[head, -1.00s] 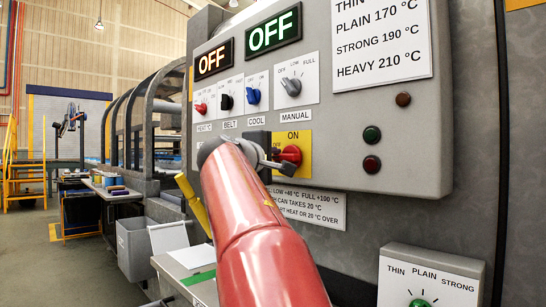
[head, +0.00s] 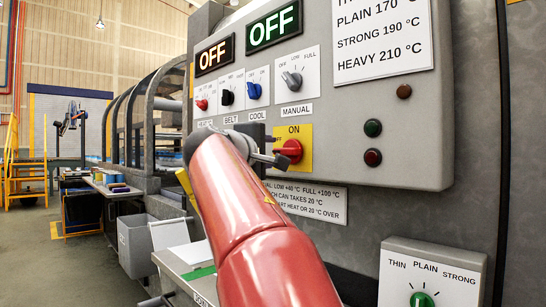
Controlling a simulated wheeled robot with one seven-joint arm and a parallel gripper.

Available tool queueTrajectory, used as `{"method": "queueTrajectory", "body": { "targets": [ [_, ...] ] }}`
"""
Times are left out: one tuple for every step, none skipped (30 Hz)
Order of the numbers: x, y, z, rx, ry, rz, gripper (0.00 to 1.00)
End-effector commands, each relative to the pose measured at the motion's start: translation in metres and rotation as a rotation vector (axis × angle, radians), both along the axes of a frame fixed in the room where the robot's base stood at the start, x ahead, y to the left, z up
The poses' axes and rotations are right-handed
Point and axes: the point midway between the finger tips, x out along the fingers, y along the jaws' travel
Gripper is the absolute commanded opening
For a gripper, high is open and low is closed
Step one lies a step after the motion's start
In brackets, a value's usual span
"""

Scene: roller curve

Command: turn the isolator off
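The isolator is a red rotary knob (head: 290,151) on a yellow plate (head: 304,131) low on the grey control panel. The word ON stands above the knob, and the plate's left edge is partly covered. My gripper (head: 279,159) is at the knob's lower left side, reached by my red arm from below. A dark finger lies close to the knob; I cannot tell whether it touches. My arm and wrist hide much of the gripper, so its opening is unclear.
Above are two displays reading OFF (head: 274,27) and a row of small knobs, including a blue one (head: 254,91) and the grey MANUAL one (head: 292,81). Green (head: 373,128) and dark red (head: 373,158) buttons sit to the right. A grey bin (head: 140,246) stands lower left.

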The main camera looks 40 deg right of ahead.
Motion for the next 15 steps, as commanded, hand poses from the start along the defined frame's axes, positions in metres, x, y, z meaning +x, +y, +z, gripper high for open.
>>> {"method": "queueTrajectory", "body": {
  "targets": [
    [-0.004,0.009,-0.002,0.001,-0.002,0.005,0.38],
    [-0.006,0.014,-0.002,0.0,-0.002,0.004,0.38],
    [-0.01,0.019,-0.002,0.0,-0.002,0.003,0.38],
    [-0.011,0.023,-0.002,0.0,-0.001,0.004,0.38],
    [-0.013,0.027,-0.001,0.0,-0.002,0.003,0.38],
    [-0.015,0.031,-0.001,0.001,-0.001,0.003,0.38],
    [-0.016,0.033,-0.001,0.001,-0.001,0.003,0.38],
    [-0.017,0.036,-0.001,0.0,0.0,0.002,0.38],
    [-0.019,0.037,-0.001,0.0,0.0,0.001,0.38],
    [-0.019,0.038,-0.001,0.0,0.0,0.0,0.38],
    [-0.02,0.039,0.0,0.0,0.001,0.0,0.38],
    [-0.02,0.04,0.0,0.0,0.001,0.0,0.38],
    [-0.02,0.04,0.0,0.0,0.001,0.0,0.38],
    [-0.02,0.04,0.0,0.0,0.001,0.0,0.38],
    [-0.02,0.04,0.0,0.0,0.001,0.0,0.38]
  ]
}}
